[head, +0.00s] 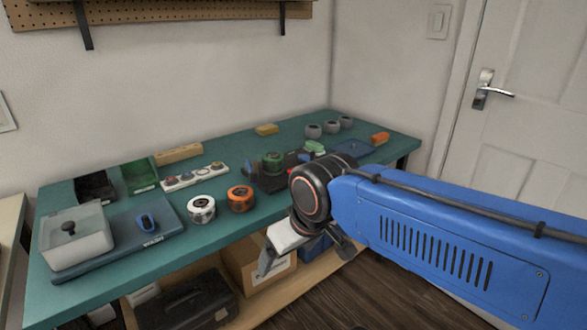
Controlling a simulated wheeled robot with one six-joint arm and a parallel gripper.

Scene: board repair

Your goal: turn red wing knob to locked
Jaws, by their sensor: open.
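I cannot clearly make out a red wing knob. A white strip (194,177) with several small coloured round parts lies on the teal bench; they are too small to tell their shape or setting. A dark fixture (266,180) with a green round part on it stands further right, partly hidden behind my arm. My gripper (268,262) hangs at the bench's front edge, pointing down and left. It is open and appears empty, apart from the strip and the fixture.
The teal bench (110,283) holds a translucent box (76,240) on a blue tray, an orange roll (240,199), a white roll (201,209), a green bin (140,175) and several grey rolls. A cardboard box (250,265) and a black case (187,302) sit on the shelf below.

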